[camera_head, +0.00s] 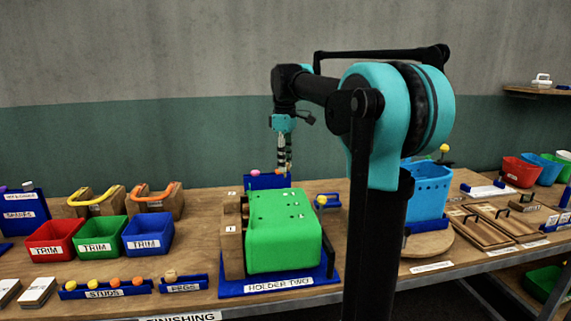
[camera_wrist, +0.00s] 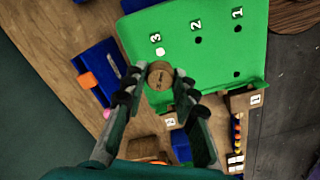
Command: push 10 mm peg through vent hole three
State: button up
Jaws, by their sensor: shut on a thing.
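My gripper (camera_head: 285,170) is over the far side of the green box. In the wrist view my gripper (camera_wrist: 157,87) is shut on a round brown peg head (camera_wrist: 159,75). The head is just below the white spot in the picture, near the box edge. The peg's shaft and tip are hidden, so I cannot tell its height.
A blue rack (camera_wrist: 100,72) with an orange item is left of my gripper in the wrist view. A PEGS rack (camera_head: 184,284) and TRIM bins (camera_head: 100,233) stand left of the holder. A blue perforated bin (camera_head: 428,190) stands right, partly behind my arm.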

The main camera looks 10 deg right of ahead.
aim_at(285, 177)
jog(key=shift+f, duration=2.75)
jog(key=shift+f, duration=0.55)
dwell(0.6)
jog(key=shift+r, duration=0.15)
jog(key=shift+r, duration=2.9)
